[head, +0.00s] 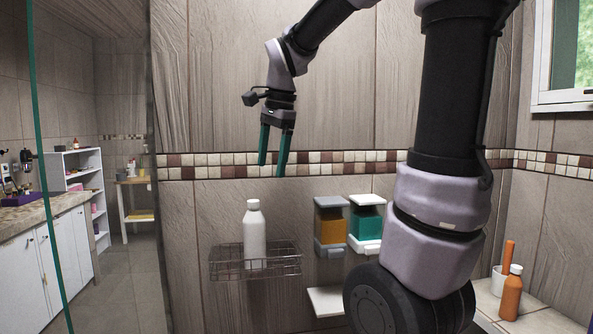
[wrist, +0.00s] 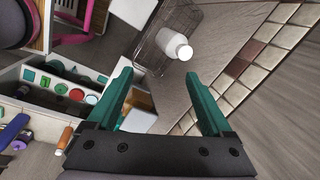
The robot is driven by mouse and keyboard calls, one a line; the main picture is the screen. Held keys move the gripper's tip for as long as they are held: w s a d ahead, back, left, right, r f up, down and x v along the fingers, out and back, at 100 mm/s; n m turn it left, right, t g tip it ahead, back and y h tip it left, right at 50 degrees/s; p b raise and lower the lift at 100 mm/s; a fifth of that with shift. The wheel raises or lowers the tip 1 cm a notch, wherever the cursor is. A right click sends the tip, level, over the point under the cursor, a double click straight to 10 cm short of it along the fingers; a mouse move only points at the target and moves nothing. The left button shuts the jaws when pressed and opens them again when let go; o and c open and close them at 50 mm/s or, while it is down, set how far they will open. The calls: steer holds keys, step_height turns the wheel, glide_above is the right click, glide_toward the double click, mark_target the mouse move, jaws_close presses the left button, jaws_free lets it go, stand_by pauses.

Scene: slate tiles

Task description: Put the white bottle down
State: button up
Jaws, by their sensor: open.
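The white bottle (head: 254,235) stands upright in a wire rack (head: 226,262) on the tiled wall in the head view. In the wrist view the bottle (wrist: 178,45) is seen from above, in the wire rack (wrist: 146,52), beyond the fingertips. My gripper (head: 270,170) is open and empty, with its green fingers pointing down. It is above and slightly right of the bottle in the head view, apart from it. In the wrist view my gripper's fingers (wrist: 160,88) are spread wide with nothing between them.
An orange dispenser (head: 331,226) and a teal dispenser (head: 367,222) hang on the wall right of the rack. A small white shelf (head: 325,301) is below them. An orange bottle (head: 511,293) stands on a ledge at the right. A white counter (head: 65,250) is at the left.

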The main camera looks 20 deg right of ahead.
steer(key=s+d+f+n+t, duration=0.1)
steer(key=s+n+t, duration=0.1)
steer(key=s+n, duration=0.3)
steer(key=s+d+f+n+t+y, duration=0.1)
steer(key=s+d+n+t, duration=0.1)
steer(key=s+n, duration=0.3)
steer(key=shift+s+t, duration=0.4)
steer(key=shift+s, duration=0.55)
